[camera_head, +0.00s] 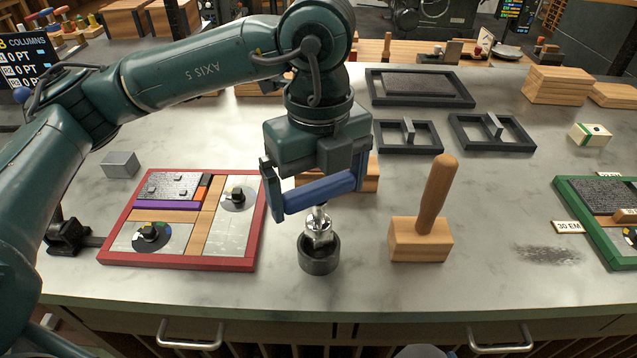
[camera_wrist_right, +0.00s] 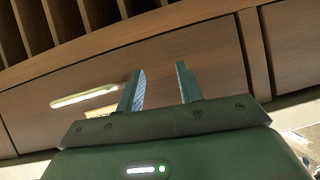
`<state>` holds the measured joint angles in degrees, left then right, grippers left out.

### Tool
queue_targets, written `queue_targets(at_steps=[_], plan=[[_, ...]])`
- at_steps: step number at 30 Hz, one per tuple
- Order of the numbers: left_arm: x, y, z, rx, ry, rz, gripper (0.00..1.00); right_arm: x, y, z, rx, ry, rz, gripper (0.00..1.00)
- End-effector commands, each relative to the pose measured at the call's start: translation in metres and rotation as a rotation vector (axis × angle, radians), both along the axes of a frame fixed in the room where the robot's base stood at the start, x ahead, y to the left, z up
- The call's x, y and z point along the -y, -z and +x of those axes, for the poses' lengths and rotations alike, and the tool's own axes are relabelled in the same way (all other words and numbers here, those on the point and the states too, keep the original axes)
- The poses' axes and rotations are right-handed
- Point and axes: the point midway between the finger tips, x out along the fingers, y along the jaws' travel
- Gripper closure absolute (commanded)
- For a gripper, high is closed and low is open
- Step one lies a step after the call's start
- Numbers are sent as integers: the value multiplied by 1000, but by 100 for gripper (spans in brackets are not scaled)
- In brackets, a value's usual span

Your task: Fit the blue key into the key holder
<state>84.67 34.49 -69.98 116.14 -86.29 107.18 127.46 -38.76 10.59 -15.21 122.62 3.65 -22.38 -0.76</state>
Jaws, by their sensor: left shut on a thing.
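My left gripper (camera_head: 316,190) is shut on the blue key (camera_head: 320,194), gripping its blue bar-shaped handle at both ends. The handle lies crosswise and tilts up to the right. A shiny metal part hangs below the handle, over the dark round key holder (camera_head: 319,262) on the worktop. The metal part overlaps the holder's top rim in the head view. I cannot tell how far it sits inside. My right gripper (camera_wrist_right: 160,72) is open and empty in the right wrist view, in front of a wooden drawer.
A red-framed tray (camera_head: 185,264) of type blocks lies left of the holder. A wooden mallet (camera_head: 421,238) stands to the right. A grey block (camera_head: 120,165), dark frames (camera_head: 407,137) and a green-framed tray (camera_head: 572,198) are further off. The worktop's front edge is close.

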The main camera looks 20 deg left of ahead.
Motion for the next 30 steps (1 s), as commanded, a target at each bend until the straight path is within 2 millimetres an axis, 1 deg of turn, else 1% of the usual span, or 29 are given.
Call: queue_targets(at_steps=[11,25,30], plan=[[0,1,0,1,0,-1,47,0,5,1,1,4,3,64],[0,0,0,1,0,-1,47,0,4,2,1,10,6,64],[0,1,0,1,0,-1,47,0,7,2,1,10,6,64]])
